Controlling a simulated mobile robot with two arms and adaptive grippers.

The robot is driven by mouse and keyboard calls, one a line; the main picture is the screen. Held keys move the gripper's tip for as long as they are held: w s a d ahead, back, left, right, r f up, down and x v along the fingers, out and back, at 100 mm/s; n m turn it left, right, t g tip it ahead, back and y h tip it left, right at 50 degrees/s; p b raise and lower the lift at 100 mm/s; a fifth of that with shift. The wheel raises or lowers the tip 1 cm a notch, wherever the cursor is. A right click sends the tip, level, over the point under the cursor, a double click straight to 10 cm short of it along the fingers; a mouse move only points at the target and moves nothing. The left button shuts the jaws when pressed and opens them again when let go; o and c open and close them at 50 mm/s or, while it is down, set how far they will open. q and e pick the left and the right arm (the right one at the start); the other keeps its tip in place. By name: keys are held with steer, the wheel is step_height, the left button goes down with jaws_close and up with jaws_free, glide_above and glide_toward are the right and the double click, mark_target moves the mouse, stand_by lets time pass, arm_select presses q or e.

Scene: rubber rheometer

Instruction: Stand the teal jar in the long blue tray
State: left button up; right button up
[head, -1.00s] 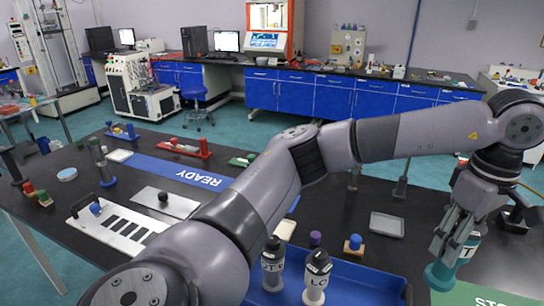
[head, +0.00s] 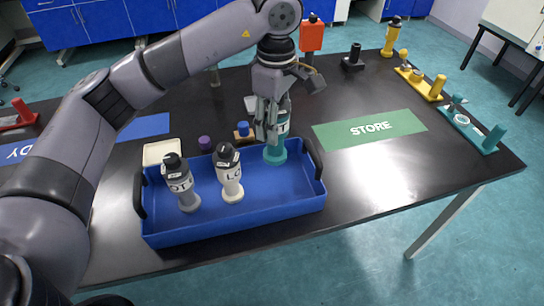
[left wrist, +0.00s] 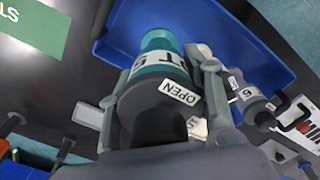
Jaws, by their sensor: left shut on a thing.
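The teal jar (head: 275,152) is upright in my left gripper (head: 267,128), which is shut around its upper body. The jar is at the right end of the long blue tray (head: 245,226), near its back wall. I cannot tell whether its base touches the tray floor. In the left wrist view the jar (left wrist: 158,52) sits between the fingers (left wrist: 165,95), its dark cap marked OPEN, with the tray (left wrist: 255,28) beyond it. My right gripper is not in view.
A grey bottle (head: 182,184) and a white bottle (head: 229,178) with dark caps stand in the tray, left of the jar. The tray has dark end handles (head: 315,160). Behind it are a purple-topped piece (head: 205,143) and a blue-knobbed block (head: 243,130). A green STORE mat (head: 370,129) lies right.

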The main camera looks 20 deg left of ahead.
mark_target(275, 148)
arm_select(q)
step_height(275, 148, down, 6)
steer(key=shift+s+r+p, duration=0.1)
steer(key=shift+r+p, duration=0.05)
steer(key=shift+p, duration=0.15)
steer(key=shift+f, duration=0.95)
step_height(275, 148, down, 4)
steer(key=shift+r+p, duration=0.25)
steer(key=shift+p, duration=0.05)
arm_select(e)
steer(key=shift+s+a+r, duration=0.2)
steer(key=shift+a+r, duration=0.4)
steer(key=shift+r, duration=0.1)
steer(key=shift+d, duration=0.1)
arm_select(q)
steer(key=shift+f, duration=0.15)
steer(key=o, duration=1.3)
steer(key=shift+c, duration=0.2)
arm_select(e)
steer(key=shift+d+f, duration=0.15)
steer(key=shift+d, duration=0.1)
